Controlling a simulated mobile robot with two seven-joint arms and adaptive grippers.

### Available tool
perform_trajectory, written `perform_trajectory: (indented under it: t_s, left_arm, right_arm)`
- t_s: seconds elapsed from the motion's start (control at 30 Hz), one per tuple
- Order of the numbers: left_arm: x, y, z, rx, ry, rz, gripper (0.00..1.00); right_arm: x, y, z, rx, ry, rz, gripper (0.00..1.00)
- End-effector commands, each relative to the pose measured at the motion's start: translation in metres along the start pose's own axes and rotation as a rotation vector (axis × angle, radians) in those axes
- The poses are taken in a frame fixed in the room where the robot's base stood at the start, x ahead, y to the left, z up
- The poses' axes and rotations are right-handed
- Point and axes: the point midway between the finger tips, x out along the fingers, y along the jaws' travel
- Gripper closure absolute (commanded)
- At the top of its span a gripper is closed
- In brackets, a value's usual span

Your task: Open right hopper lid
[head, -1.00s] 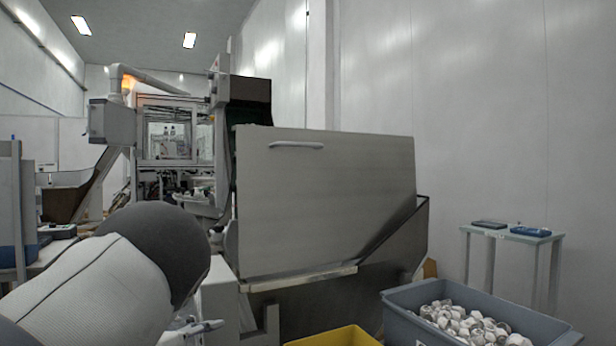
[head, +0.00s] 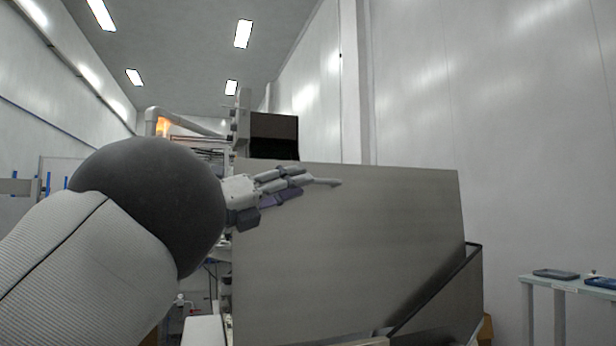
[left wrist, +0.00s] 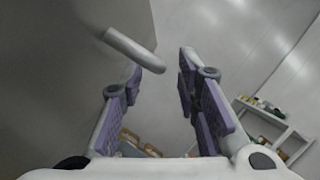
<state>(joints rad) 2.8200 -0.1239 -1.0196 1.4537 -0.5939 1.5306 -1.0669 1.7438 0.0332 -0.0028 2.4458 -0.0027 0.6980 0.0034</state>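The right hopper lid (head: 350,240) is a large flat grey panel that fills the middle of the head view; it also shows at the upper left of the left wrist view (left wrist: 70,80). Its pale bar handle (head: 328,182) is near the upper left of the panel. My left gripper (head: 298,178) is in front of the lid at the handle, pointing right. In the left wrist view the handle (left wrist: 133,50) reaches across toward the gap between the two spread fingers (left wrist: 163,75). The fingers are open and not closed on it. My right gripper is out of view.
The dark hopper side wall (head: 445,300) slants up beside the lid's right edge. A small side table (head: 570,284) with flat devices stands at the right. A shelf (left wrist: 275,120) with small items shows in the left wrist view. A machine stands behind at the left.

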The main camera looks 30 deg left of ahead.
Motion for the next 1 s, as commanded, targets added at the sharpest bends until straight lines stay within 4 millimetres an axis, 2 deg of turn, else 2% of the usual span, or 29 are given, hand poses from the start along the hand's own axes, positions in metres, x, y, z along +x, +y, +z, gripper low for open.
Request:
perform_trajectory:
  t_s: [0.1,0.2,0.5,0.63,0.87,1.0]
  left_arm:
    - [0.021,-0.002,0.002,0.0,-0.001,-0.003,0.7]
    - [0.032,-0.001,0.001,0.0,-0.001,-0.001,0.7]
    - [0.036,0.001,0.0,-0.003,-0.002,0.002,0.7]
    - [0.036,0.001,0.0,-0.003,-0.002,0.001,1.0]
    - [0.036,0.001,0.0,-0.004,-0.002,0.001,1.0]
    - [0.039,0.008,0.016,-0.05,-0.006,0.016,1.0]
  right_arm:
    - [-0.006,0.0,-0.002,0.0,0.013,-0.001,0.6]
    - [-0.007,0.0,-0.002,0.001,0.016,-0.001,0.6]
    - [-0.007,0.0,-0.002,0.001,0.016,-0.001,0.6]
    - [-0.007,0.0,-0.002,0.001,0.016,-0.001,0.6]
    - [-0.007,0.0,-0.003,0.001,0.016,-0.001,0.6]
    - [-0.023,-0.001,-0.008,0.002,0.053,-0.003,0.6]
